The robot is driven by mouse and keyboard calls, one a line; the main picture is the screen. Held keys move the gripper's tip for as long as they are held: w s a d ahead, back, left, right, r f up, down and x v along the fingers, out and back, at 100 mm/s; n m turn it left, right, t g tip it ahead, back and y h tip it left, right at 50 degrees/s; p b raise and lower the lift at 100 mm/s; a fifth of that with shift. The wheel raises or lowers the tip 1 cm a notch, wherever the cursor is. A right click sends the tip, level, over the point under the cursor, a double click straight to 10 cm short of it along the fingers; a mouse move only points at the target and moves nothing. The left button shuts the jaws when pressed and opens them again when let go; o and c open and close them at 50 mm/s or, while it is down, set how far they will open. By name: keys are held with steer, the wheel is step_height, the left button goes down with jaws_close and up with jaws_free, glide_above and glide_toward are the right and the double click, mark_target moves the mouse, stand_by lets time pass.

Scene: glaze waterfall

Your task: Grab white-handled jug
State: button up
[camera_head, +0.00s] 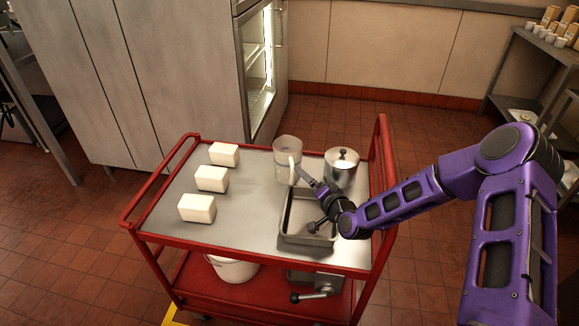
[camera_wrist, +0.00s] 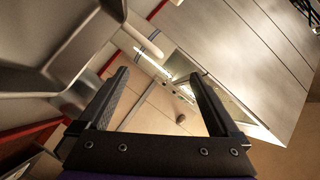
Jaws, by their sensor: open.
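The clear jug (camera_head: 284,160) with a white handle (camera_head: 292,170) stands upright near the back of the cart top (camera_head: 250,195), left of a lidded metal pot (camera_head: 342,168). Its handle faces the front of the cart, toward my gripper. My gripper (camera_head: 312,188) is over the grey metal pan, just in front of the jug and to its right. In the wrist view my gripper's two fingers (camera_wrist: 158,78) stand wide apart with nothing gripped between them. A pale bar (camera_wrist: 146,40) shows beyond the fingertips; it may be the jug's handle, but I cannot tell surely.
A grey metal pan (camera_head: 290,240) lies under my gripper. Several white blocks (camera_head: 211,179) stand in a row at the left of the cart top. Red rails (camera_head: 384,150) edge the cart. The cart top between blocks and pan is clear.

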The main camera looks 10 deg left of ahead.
mark_target(293, 165)
steer(key=x, duration=1.2)
steer(key=shift+w, duration=0.35)
jaws_close()
steer(key=shift+s+f, duration=0.1)
stand_by(0.9)
